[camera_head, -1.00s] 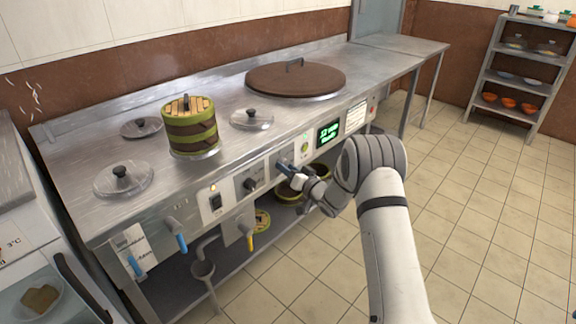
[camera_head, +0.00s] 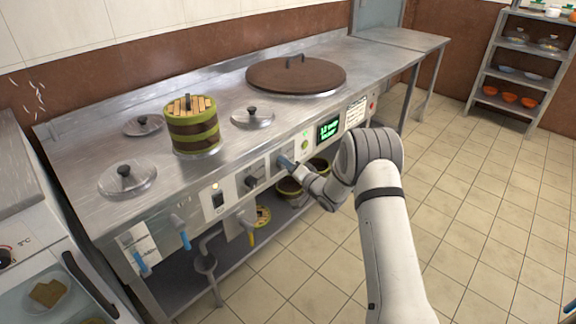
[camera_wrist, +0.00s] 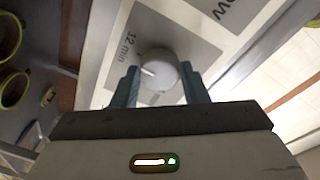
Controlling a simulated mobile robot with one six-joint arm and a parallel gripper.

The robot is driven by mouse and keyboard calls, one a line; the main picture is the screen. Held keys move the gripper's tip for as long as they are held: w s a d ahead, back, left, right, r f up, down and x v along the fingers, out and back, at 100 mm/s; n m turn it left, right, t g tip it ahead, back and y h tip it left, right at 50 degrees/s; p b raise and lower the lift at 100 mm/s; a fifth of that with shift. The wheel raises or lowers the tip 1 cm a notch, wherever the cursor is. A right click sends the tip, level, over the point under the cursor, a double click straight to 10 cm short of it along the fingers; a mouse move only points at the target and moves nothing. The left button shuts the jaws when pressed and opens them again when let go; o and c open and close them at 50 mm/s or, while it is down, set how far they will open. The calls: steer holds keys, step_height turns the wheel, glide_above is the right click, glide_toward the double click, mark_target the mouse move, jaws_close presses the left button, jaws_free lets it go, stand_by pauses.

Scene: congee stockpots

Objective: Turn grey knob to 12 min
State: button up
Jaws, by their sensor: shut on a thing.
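The grey knob (camera_wrist: 158,76) is a round dial with a white pointer line, set on a grey panel in the wrist view. A "12 min" label (camera_wrist: 127,48) is printed to its upper left. The pointer line aims to the left side of the dial, not clearly at the label. My gripper (camera_wrist: 160,88) has its two blue-grey fingers on either side of the knob, shut on it.
Pots (camera_head: 289,187) stand on the shelf below. The floor at right is clear.

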steer(key=shift+f, duration=0.1)
steer(key=o, duration=1)
steer(key=shift+p+v, duration=0.65)
steer(key=shift+v, duration=3.25)
